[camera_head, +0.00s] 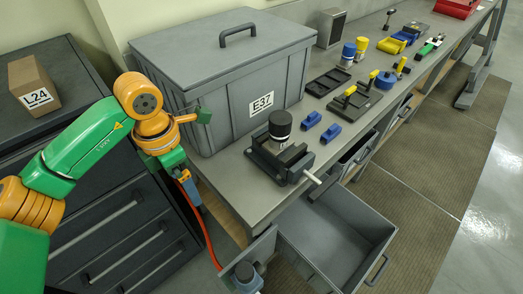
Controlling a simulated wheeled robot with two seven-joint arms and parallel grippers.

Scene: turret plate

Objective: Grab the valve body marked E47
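No marking E47 can be read in this view. A grey cylindrical part with a black cap (280,124) stands upright in a dark vise (284,160) near the bench's front edge; it shows no legible label. A blue-capped part (348,52) and a yellow-capped part (361,46) stand farther back on the bench. Another blue-topped part (244,273) shows low at the bottom, partly hidden. My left arm comes in from the left and its far end is beside the large grey box; its fingers are too small and overlapped to read. My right gripper is out of view.
A large lidded grey box (220,85) labelled E37 stands left on the bench. A cardboard box (34,86) labelled L24 sits on a dark drawer cabinet. Black trays (327,83), blue blocks (331,133) and tools fill the bench behind. An open drawer (335,230) juts out below.

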